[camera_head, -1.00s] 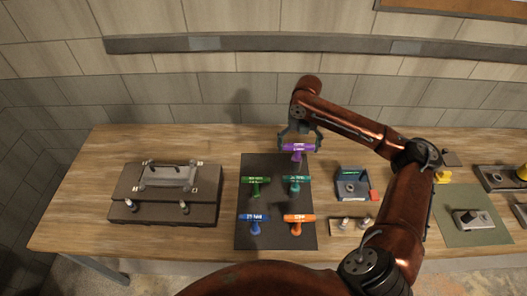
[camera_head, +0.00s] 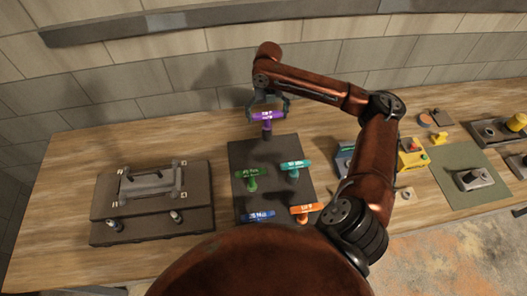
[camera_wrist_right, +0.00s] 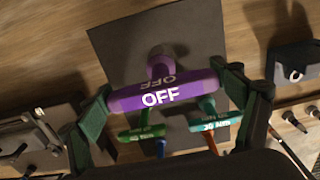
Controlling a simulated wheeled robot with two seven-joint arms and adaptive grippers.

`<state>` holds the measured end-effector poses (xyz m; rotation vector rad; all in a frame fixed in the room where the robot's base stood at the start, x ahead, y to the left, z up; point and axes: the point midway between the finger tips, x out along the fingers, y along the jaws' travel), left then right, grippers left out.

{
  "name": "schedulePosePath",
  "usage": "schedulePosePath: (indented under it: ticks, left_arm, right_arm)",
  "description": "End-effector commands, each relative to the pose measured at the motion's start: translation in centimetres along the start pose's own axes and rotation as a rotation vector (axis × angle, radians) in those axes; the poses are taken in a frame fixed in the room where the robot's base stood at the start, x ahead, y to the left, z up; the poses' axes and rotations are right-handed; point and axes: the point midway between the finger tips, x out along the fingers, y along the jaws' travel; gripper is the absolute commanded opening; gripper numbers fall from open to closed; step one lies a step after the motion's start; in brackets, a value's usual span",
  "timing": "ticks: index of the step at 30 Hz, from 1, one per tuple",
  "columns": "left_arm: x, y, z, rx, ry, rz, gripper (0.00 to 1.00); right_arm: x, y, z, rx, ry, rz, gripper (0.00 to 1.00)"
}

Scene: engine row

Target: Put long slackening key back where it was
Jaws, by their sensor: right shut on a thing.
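The purple T-handled key (camera_head: 267,116), marked OFF, is the slackening key. My right gripper (camera_head: 268,104) is shut on its handle at the back edge of the dark mat (camera_head: 262,149). In the right wrist view the purple key (camera_wrist_right: 165,92) spans the two green fingers (camera_wrist_right: 170,100), its shaft pointing toward the mat (camera_wrist_right: 205,45). I cannot tell whether its tip touches anything. Green (camera_head: 250,175), teal (camera_head: 294,168), blue (camera_head: 258,216) and orange (camera_head: 305,209) T-handled keys stand on the mat. My left gripper is out of view.
A dark case (camera_head: 150,228) with a grey handled piece on top lies left of the mat. A yellow box (camera_head: 411,152) and a green mat (camera_head: 458,160) with a grey block lie to the right. My right arm hides part of the table. The table's back left is clear.

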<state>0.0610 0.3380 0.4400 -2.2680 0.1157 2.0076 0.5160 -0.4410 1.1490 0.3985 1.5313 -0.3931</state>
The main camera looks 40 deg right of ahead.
Motion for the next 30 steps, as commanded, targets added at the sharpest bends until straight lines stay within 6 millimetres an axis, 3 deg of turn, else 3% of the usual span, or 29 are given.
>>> schedulePosePath:
  ticks: [6,25,30]
  left_arm:
    - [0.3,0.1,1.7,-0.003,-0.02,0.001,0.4]
    - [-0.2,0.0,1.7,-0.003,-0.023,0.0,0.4]
    - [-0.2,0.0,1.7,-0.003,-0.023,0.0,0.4]
  right_arm:
    - [2.0,0.2,0.1,-0.002,0.002,0.002,0.57]
    - [10.0,0.2,0.0,-0.003,0.002,0.001,0.57]
    - [10.6,0.2,0.2,-0.003,-0.002,0.002,0.57]
